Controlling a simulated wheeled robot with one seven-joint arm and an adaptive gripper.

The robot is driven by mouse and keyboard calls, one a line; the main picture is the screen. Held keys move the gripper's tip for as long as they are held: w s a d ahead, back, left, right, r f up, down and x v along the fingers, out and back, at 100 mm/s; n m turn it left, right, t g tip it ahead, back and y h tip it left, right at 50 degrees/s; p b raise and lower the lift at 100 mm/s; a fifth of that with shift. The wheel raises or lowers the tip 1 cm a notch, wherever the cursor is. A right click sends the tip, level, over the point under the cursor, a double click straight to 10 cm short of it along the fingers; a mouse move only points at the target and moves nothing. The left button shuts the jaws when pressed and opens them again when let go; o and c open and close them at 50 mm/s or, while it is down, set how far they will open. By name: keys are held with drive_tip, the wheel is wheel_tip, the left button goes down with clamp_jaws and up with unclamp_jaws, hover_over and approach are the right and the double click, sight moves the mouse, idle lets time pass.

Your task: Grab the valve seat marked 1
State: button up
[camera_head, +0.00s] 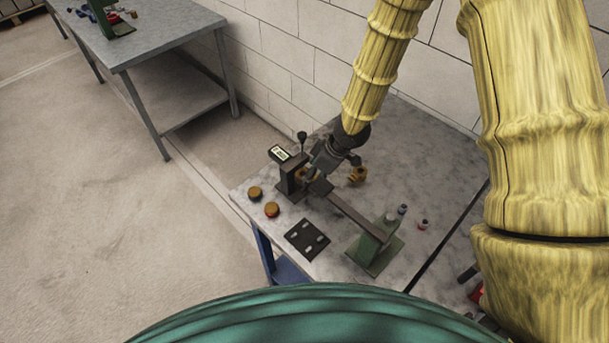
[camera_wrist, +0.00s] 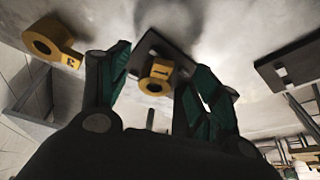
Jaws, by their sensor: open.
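The valve seat marked 1 (camera_wrist: 157,77) is a yellow ring with a numbered tab, in front of a dark plate in the middle of the wrist view. My gripper (camera_wrist: 160,66) is open, its green fingers on either side of this seat; I cannot tell whether they touch it. In the head view my gripper (camera_head: 322,166) is low by the dark fixture, and a bit of yellow (camera_head: 307,174) shows beside it, mostly hidden.
A dark fixture with a display (camera_head: 280,153) and a long bar stands by my gripper. Two orange-brown round pieces (camera_head: 254,192) (camera_head: 271,209), a black slotted plate (camera_head: 307,239) and a green stand (camera_head: 374,252) are on the grey table (camera_head: 428,170). A block wall is behind.

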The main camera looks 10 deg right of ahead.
drive_tip(key=shift+w+a+f, duration=0.2)
drive_tip(key=shift+f, duration=0.45)
drive_tip(key=c, duration=1.4)
drive_tip(key=shift+r, duration=0.15)
